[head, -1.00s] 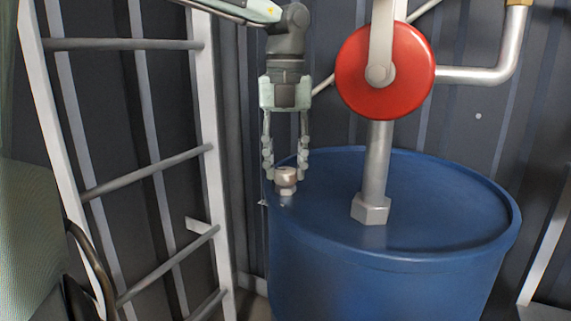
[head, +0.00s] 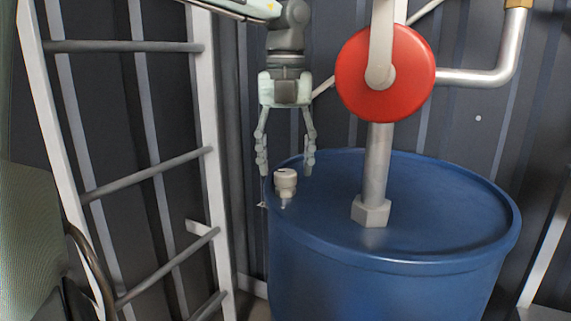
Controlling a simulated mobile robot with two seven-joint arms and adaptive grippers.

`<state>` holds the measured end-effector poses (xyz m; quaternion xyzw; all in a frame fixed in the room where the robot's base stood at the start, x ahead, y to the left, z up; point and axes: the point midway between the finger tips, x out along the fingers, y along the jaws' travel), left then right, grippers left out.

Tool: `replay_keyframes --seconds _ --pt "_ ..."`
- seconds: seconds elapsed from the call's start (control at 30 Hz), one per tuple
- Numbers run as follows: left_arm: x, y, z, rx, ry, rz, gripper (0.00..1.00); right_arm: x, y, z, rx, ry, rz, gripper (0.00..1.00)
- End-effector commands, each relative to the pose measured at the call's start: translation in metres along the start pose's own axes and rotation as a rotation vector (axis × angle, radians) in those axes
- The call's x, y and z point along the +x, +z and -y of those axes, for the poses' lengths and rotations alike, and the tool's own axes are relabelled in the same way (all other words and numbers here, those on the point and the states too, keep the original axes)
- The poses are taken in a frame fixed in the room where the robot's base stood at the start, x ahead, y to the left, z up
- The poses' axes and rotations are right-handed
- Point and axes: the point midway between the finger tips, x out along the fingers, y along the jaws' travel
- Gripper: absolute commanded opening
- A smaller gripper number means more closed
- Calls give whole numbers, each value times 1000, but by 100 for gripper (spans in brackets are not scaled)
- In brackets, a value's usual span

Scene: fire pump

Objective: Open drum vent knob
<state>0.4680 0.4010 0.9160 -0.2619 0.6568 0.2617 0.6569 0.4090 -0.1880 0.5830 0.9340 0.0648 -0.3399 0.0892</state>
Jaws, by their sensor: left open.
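The drum vent knob (head: 286,181) is a small pale cap on top of the blue drum (head: 450,205), near the drum's left rim. My left gripper (head: 285,168) points down just above and around the knob. Its fingers are spread wide, with a clear gap on either side of the knob, and it holds nothing. The knob stands on a thin stem above the drum lid and looks turned compared with before. My right gripper does not show.
A red pump wheel (head: 402,70) on a grey pipe (head: 376,160) rises from the drum just right of my left gripper. A metal ladder (head: 213,130) stands to the left. A dark corrugated wall (head: 480,115) is behind.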

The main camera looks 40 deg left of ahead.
Motion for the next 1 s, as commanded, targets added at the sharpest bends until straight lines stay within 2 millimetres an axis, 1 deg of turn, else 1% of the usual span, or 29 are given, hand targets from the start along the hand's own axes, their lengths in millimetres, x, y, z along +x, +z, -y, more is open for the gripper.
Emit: replay_keyframes --seconds 0.3,0.4,0.5,0.6,0.7,1.0 --pt "-66 1 0 -2 -2 5 56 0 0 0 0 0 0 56" --pt "-85 0 0 -2 -2 4 56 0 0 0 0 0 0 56" --pt "-98 1 0 -2 -1 4 56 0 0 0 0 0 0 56" --pt "-107 0 0 -2 -1 3 56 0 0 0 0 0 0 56" --pt "-111 0 0 -1 0 1 56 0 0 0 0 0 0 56" --pt "-111 0 0 -1 0 1 56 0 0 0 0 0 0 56"
